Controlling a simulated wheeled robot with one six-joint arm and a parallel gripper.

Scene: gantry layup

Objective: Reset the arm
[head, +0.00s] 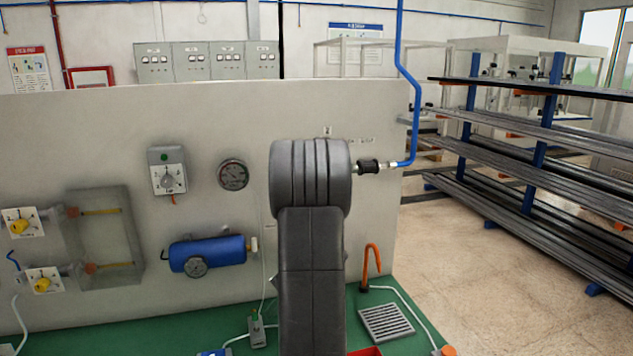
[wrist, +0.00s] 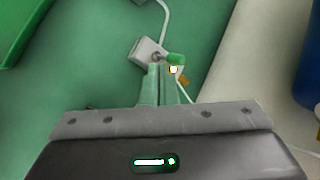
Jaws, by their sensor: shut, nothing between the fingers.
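My gripper (wrist: 165,75) shows in the wrist view with its two narrow fingers together and nothing between them. Just beyond the fingertips, a small grey box (wrist: 147,50) with a green part (wrist: 176,59) and a cable lies over the green surface (wrist: 95,70). I cannot tell whether the fingers touch it. In the head view my dark arm stands upright in the middle, in front of the pale panel. The gripper itself is hidden there.
The panel (head: 110,120) carries a blue cylinder (head: 208,254) with a gauge, a round gauge (head: 233,175) and a grey switch box (head: 167,171). An orange hook (head: 371,265) and a grate (head: 387,322) are right of my arm. A rack (head: 530,150) of long bars stands at the right, beyond open floor.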

